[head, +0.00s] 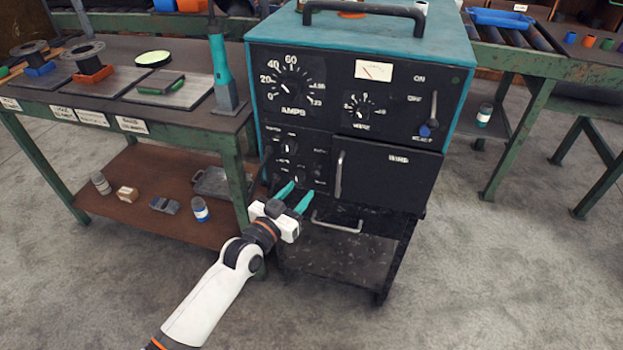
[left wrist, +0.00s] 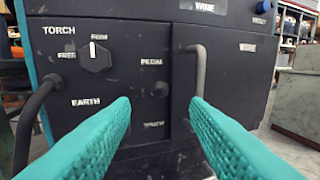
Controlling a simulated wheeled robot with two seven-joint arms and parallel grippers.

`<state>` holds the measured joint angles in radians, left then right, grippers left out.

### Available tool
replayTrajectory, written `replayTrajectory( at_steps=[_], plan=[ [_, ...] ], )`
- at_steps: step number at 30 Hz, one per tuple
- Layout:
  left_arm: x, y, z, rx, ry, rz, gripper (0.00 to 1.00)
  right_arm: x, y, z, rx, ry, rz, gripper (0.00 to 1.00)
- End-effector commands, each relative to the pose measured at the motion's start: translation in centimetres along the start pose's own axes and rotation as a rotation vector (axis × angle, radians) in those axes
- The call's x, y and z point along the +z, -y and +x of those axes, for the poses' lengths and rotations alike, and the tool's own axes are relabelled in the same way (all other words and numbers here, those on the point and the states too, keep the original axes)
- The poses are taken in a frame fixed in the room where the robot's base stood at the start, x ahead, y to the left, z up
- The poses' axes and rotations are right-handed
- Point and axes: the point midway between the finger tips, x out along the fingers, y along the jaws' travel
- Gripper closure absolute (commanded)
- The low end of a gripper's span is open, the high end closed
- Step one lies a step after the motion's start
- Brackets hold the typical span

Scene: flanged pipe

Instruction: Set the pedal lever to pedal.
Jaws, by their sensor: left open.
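The black selector lever (left wrist: 95,57) is on the lower left front panel of the welding machine, right of the TORCH label. It has a white mark near its top and small labels above and to its left, too small to read surely. In the head view the lever (head: 288,147) shows small. A PEDAL label (left wrist: 151,62) sits to its right, above a dark round fitting (left wrist: 160,90). My left gripper (head: 301,190) is open and empty, its teal fingers pointing at the panel. In the left wrist view the fingertips (left wrist: 161,105) are below and right of the lever, apart from it.
A vertical door handle (left wrist: 198,78) stands right of the panel, near the right finger. A dark cable (left wrist: 30,120) loops at the left. The green workbench (head: 150,120) is left of the machine. A lower drawer handle (head: 337,224) is near my gripper.

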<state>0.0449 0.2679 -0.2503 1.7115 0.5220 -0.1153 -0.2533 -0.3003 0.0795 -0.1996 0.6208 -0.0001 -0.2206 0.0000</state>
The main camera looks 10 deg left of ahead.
Motion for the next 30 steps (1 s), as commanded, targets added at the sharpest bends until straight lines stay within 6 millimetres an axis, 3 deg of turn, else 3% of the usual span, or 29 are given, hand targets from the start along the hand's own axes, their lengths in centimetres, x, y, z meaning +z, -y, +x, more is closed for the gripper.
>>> replayTrajectory(
  at_steps=[3, 9, 15, 23, 30],
  plan=[
    [0.0, 0.0, 2.6, 0.0, 0.001, 0.0, 0.58, 0.0, 0.0, 0.2, 0.0, 0.0, 0.0, 0.7],
    [-0.1, 0.0, 5.5, 0.0, 0.0, 0.001, 0.58, 0.0, 0.0, 0.4, 0.0, 0.0, 0.0, 0.7],
    [-0.1, 0.1, 6.7, -0.001, -0.002, 0.0, 0.58, 0.0, 0.0, 0.5, 0.0, 0.0, 0.0, 0.7],
    [-0.1, 0.0, 6.7, 0.0, -0.002, 0.001, 0.58, -0.1, 0.0, 0.5, 0.0, 0.0, 0.0, 0.7],
    [-0.1, 0.0, 6.7, 0.0, -0.002, 0.001, 0.97, -0.1, 0.0, 0.5, 0.0, 0.0, 0.0, 0.7]
  ],
)
